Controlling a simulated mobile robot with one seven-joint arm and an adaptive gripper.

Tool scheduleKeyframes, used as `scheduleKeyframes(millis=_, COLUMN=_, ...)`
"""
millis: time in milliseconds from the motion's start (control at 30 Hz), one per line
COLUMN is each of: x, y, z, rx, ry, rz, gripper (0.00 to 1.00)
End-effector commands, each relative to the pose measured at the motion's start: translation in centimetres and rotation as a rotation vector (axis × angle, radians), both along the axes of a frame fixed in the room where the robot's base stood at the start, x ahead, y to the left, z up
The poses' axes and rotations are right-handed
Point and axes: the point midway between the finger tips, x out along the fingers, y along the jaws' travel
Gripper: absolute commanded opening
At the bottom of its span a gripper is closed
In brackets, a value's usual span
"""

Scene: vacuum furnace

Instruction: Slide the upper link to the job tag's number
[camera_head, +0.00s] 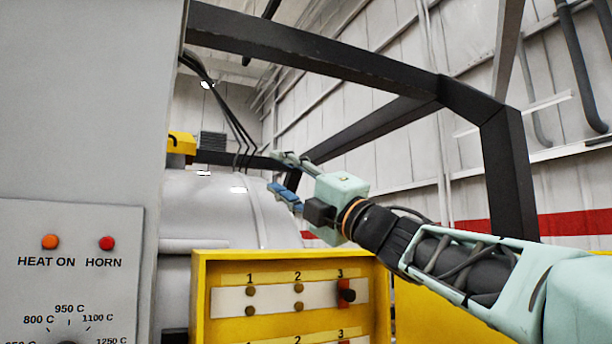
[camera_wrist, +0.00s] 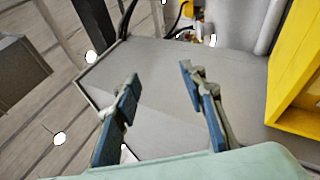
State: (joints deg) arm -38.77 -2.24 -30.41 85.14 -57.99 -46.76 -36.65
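The upper link (camera_head: 346,292) is a red piece with a dark knob. In the head view it sits at the right end of a pale strip, below the number 3. Brass studs show below 1 and 2. The strip is in a yellow box (camera_head: 199,300), whose edge also shows at the right of the wrist view (camera_wrist: 290,75). My gripper (camera_head: 275,173) is above the box, pointing up and left, apart from the link. In the wrist view its two blue-padded fingers (camera_wrist: 160,75) are spread with nothing between them. I cannot see a job tag.
A grey panel (camera_head: 70,225) with HEAT ON and HORN lamps and a temperature dial stands at the left. A grey furnace vessel (camera_head: 215,205) and dark frame beams (camera_head: 310,50) are behind.

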Motion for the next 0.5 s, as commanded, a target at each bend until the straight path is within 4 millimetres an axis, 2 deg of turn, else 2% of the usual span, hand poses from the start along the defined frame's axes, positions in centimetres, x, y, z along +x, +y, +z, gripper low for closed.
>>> scheduleKeyframes(millis=233, x=-1.2, y=0.5, z=1.7, rx=-0.061, ry=-0.14, rz=-0.05, gripper=0.38)
scheduleKeyframes(millis=500, x=-1.4, y=0.5, z=2.1, rx=-0.076, ry=-0.175, rz=-0.066, gripper=0.38)
